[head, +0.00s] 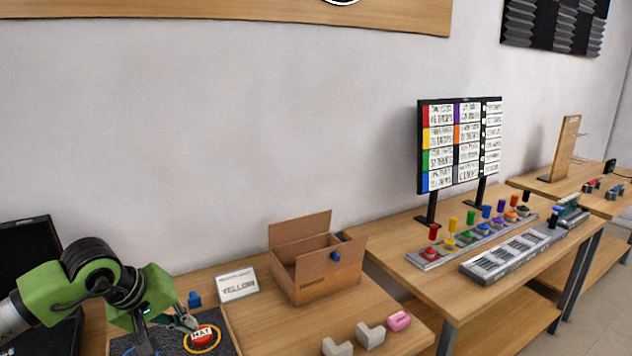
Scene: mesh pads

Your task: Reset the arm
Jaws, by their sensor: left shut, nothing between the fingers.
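My left arm, green and black, comes in from the left edge of the head view. Its gripper (188,323) points down over a dark pad (226,346) on the near table. It is shut and holds nothing that I can see. Its tip is close beside a red button-like piece marked "MAT" (203,333) with a yellow ring around it; I cannot tell whether they touch. The lower part of the gripper is partly cut off by the bottom edge. My right gripper is not in view.
An open cardboard box (318,275) and a "YELLOW" card (237,285) stand behind the pad, with a small blue piece (194,299). Grey blocks (371,335) and a pink one (400,321) lie at the right. A farther table holds a sign board (459,146) and a keyboard (512,253).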

